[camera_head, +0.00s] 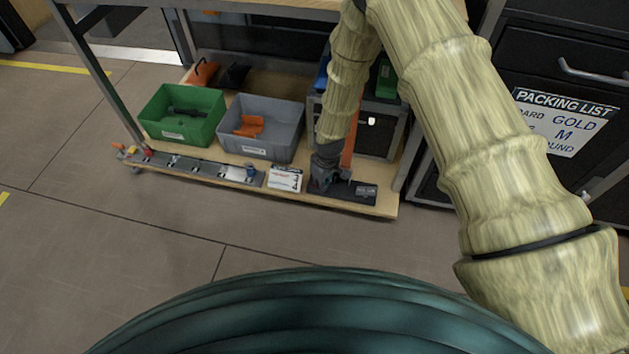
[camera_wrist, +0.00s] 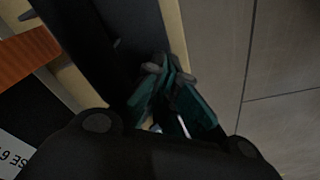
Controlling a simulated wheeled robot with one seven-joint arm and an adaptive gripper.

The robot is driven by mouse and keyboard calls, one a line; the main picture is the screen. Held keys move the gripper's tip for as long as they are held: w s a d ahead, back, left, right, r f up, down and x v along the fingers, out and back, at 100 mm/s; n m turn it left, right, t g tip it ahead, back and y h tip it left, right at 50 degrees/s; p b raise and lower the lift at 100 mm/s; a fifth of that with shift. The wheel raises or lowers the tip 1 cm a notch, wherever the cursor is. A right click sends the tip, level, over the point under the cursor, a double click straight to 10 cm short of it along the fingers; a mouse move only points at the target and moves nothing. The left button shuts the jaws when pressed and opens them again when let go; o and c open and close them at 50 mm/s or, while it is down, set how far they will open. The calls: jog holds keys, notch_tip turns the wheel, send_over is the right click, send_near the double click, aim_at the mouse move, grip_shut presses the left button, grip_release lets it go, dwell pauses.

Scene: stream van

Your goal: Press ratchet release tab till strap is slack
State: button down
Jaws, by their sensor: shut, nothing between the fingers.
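An orange strap (camera_head: 349,140) runs down to a dark base (camera_head: 352,197) at the right front of the low wooden shelf. My gripper (camera_head: 334,186) reaches down over this base, just in front of the strap. In the wrist view the strap (camera_wrist: 27,57) shows at the left edge. My gripper (camera_wrist: 168,68) is shut there, its dark green fingers together and empty, over or near the dark base. I cannot make out the ratchet or its release tab; my gripper may hide them. I cannot tell whether the fingers touch anything, or whether the strap is tight.
A green bin (camera_head: 155,112) and a grey bin (camera_head: 283,110) holding an orange part (camera_head: 249,126) stand left of my arm. A white card (camera_head: 285,180) and a long rail (camera_head: 200,167) lie along the shelf front. Black drawers stand right. The floor in front is clear.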

jog(key=shift+s+d+f, duration=0.1)
jog(key=shift+s+d, duration=0.4)
jog(key=shift+d, duration=0.35)
notch_tip(320, 180, up, 8)
jog(key=a, duration=0.1)
jog(key=shift+w, duration=0.15)
jog(key=shift+a, duration=0.1)
dwell(0.4)
